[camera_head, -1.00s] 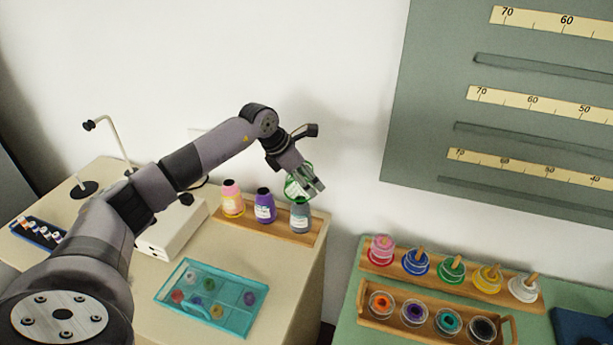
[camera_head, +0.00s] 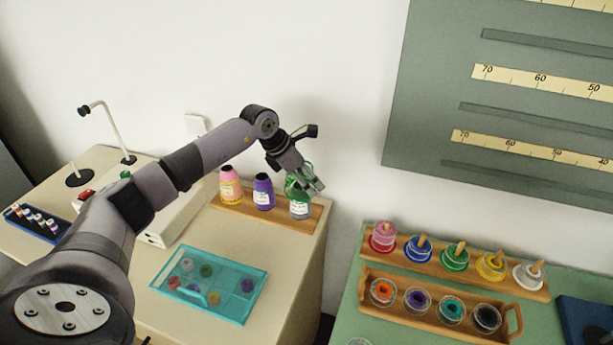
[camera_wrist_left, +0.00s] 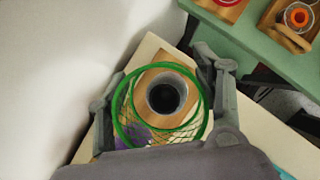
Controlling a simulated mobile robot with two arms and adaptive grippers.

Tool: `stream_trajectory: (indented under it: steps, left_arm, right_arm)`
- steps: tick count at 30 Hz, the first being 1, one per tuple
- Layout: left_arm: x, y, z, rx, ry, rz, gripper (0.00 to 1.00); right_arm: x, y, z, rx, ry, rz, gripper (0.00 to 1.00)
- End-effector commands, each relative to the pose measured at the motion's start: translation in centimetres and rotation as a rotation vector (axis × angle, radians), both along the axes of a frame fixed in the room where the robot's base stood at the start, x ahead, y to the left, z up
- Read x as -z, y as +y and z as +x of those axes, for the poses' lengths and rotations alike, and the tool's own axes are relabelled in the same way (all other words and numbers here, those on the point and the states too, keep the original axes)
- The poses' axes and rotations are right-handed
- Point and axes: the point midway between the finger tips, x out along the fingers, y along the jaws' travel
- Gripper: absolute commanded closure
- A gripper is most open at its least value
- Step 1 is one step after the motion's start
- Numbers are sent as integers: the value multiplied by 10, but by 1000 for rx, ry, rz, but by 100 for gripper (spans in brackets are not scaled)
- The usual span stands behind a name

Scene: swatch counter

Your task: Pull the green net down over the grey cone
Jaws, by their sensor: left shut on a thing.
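The grey cone (camera_head: 300,213) stands upright at the right end of a wooden rack, with a white label on its side. My left gripper (camera_head: 314,187) is shut on the green net (camera_head: 291,186), right at the cone's top. In the left wrist view the net's green rim (camera_wrist_left: 151,66) sits between the two fingers (camera_wrist_left: 160,100). The cone's grey top with its dark hole (camera_wrist_left: 164,96) shows inside the rim. In the head view green covers the cone's upper part and its lower part shows grey. The fingers partly hide the net. My right gripper is not in view.
A purple cone (camera_head: 263,194) and a pink cone (camera_head: 230,188) stand left of the grey cone on the wooden rack (camera_head: 277,224). A teal tray (camera_head: 232,308) lies in front. Racks with coloured spools (camera_head: 454,257) stand on the green table at right. The wall is close behind.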

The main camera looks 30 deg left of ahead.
Motion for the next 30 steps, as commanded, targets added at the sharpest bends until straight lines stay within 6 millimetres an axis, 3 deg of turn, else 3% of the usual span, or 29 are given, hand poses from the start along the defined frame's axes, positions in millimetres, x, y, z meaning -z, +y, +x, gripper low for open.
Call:
stream_trajectory:
  steps: [30]
  left_arm:
    - [54,0,0,0,1,1,50]
  right_arm:
    - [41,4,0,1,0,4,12]
